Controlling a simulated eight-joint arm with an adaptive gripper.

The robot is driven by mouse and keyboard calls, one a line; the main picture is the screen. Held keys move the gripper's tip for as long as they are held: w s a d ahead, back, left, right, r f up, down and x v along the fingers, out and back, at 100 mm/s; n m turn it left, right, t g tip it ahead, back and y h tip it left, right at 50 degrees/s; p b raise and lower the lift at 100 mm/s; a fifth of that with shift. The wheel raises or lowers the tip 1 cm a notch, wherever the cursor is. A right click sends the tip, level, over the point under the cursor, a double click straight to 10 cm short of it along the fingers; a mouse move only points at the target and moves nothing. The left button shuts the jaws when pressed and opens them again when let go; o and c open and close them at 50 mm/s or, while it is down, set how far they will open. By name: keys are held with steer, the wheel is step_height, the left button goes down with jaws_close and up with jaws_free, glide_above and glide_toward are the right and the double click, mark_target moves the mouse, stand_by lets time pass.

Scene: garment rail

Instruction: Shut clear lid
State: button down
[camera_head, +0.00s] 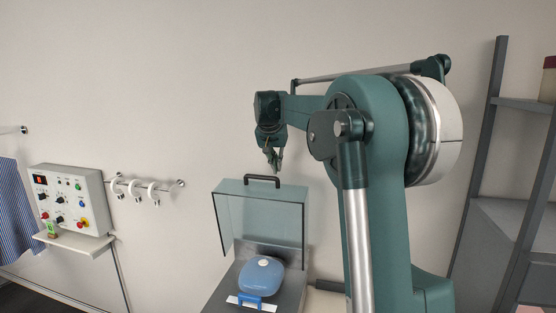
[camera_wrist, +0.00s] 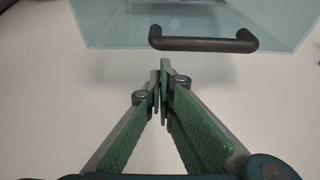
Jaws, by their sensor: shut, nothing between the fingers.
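The clear lid (camera_head: 262,212) stands raised above a grey base (camera_head: 227,290), with a dark handle (camera_head: 262,178) along its top edge. In the wrist view the lid (camera_wrist: 195,22) fills the top, and its dark handle (camera_wrist: 203,44) lies just beyond my fingertips. My gripper (camera_head: 273,168) points down just above the handle in the head view. It is shut and empty, with its fingertips (camera_wrist: 160,75) together and apart from the handle. A blue rounded object (camera_head: 261,276) with a light knob sits on the base under the raised lid.
A control box (camera_head: 70,200) with buttons and knobs stands on a wall shelf (camera_head: 75,241) at left. White rings (camera_head: 135,188) hang on a short rail. Striped cloth (camera_head: 15,215) hangs at far left. A grey shelf rack (camera_head: 510,215) stands at right. The wall around the gripper is bare.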

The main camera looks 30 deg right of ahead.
mark_target(275, 179)
steer(key=shift+s+a+f, duration=0.15)
steer(key=shift+s+a, duration=0.15)
steer(key=shift+f, duration=0.15)
steer(key=shift+s+a+f+b, duration=0.2)
steer(key=shift+s+a+b, duration=0.1)
steer(key=shift+s+a, duration=0.25)
steer(key=shift+s+a+f+b, duration=0.15)
steer(key=shift+s+a+b, duration=0.1)
steer(key=shift+s+a, duration=0.25)
steer(key=s+a+f+t+h+b, duration=0.5)
steer(key=s+a+f+b, duration=0.5)
steer(key=s+a+f, duration=0.6)
steer(key=s+a+f+b, duration=0.2)
steer(key=f+b, duration=0.4)
steer(key=f, duration=0.4)
steer(key=s+a+f+b, duration=0.3)
steer(key=f+b, duration=0.2)
steer(key=f, duration=0.5)
steer(key=s+a+f+t+h+b, duration=0.1)
steer(key=s+a+f+b, duration=0.2)
steer(key=f+b, duration=0.3)
steer(key=shift+f+b, duration=0.35)
steer(key=shift+f, duration=1.85)
